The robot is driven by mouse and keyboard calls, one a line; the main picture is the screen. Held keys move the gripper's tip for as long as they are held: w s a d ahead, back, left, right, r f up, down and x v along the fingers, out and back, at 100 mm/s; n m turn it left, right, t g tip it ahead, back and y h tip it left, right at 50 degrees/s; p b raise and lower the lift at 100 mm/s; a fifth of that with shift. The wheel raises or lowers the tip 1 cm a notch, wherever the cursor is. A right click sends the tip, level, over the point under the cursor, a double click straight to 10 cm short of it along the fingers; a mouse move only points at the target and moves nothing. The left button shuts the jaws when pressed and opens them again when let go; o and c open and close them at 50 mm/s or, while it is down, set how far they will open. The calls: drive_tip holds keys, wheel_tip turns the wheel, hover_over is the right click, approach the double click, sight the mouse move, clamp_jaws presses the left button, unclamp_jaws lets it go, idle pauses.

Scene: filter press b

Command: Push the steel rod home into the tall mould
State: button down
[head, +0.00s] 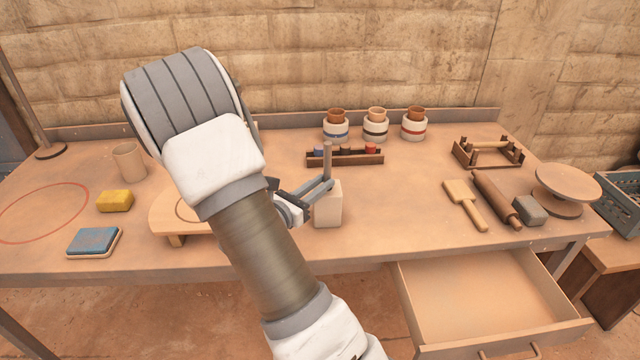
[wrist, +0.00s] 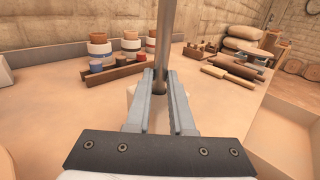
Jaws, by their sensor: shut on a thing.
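The steel rod (head: 327,158) stands upright above the tall mould (head: 328,207), a pale block on the table's middle. My gripper (head: 326,184) is shut on the rod, close to the top of the mould. In the wrist view the rod (wrist: 164,35) rises between my two fingers (wrist: 160,88). The rod's lower end is hidden by the fingers, so I cannot tell how deep it sits in the mould. Only a sliver of the mould (wrist: 130,92) shows in the wrist view.
A wooden rack (head: 345,159) with coloured stoppers stands behind the mould, with several banded jars (head: 375,130) farther back. A round board (head: 172,212) lies left of it. A paddle (head: 465,204) and rolling pin (head: 497,199) lie right. An open drawer (head: 480,300) juts out in front.

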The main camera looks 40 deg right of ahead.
drive_tip(key=shift+f, duration=0.35)
drive_tip(key=c, duration=0.7)
unclamp_jaws()
drive_tip(key=p+v, duration=0.2)
drive_tip(key=v, duration=1.5)
drive_tip(key=shift+a, duration=0.2)
